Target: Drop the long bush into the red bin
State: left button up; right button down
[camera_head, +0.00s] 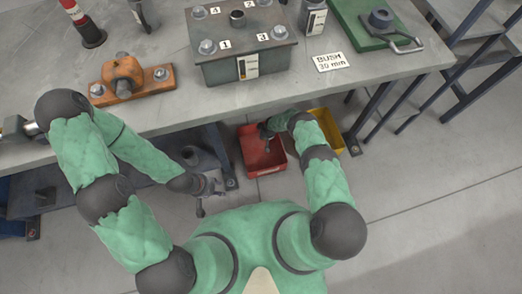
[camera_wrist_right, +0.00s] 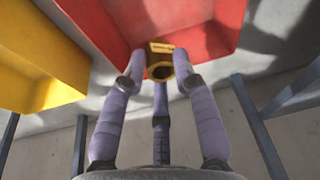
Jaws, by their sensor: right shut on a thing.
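A brass-coloured bush (camera_wrist_right: 160,70) is held between the fingertips of my right gripper (camera_wrist_right: 159,76) in the right wrist view. Its round opening faces the camera; its length cannot be told from this end. The red bin (camera_wrist_right: 105,22) lies just beyond the bush. In the head view the red bin (camera_head: 268,169) stands below the table's front edge, with my right gripper (camera_head: 267,138) over it; the bush is too small to make out there. My left gripper (camera_head: 208,190) is left of the bin, apart from it; its finger opening is unclear.
A yellow bin (camera_head: 330,128) stands right of the red one, partly behind my right arm. The grey table (camera_head: 300,105) carries an orange clamp block (camera_head: 124,75), a numbered grey fixture (camera_head: 245,62), a green plate (camera_head: 358,30) and a "BUSH 30 mm" label (camera_head: 331,62). Blue table legs stand nearby.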

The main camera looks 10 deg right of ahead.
pick_arm(q)
jog(key=shift+w+f+b, duration=0.35)
jog(key=shift+w+f, duration=0.15)
pick_arm(e)
jog(key=shift+f, duration=1.25)
jog(key=c, duration=0.9)
grip_release()
jog(key=shift+v, duration=1.05)
jog(key=shift+s+d+r, duration=0.15)
jog(key=shift+s+d, duration=0.45)
jog(key=shift+s, duration=1.35)
jog(key=shift+s+d+r, duration=0.1)
jog(key=shift+s+d, duration=0.5)
jog(key=shift+s, duration=1.3)
jog(key=shift+s+d+r, duration=0.15)
jog(key=shift+s+d, duration=0.5)
jog(key=shift+s, duration=1.3)
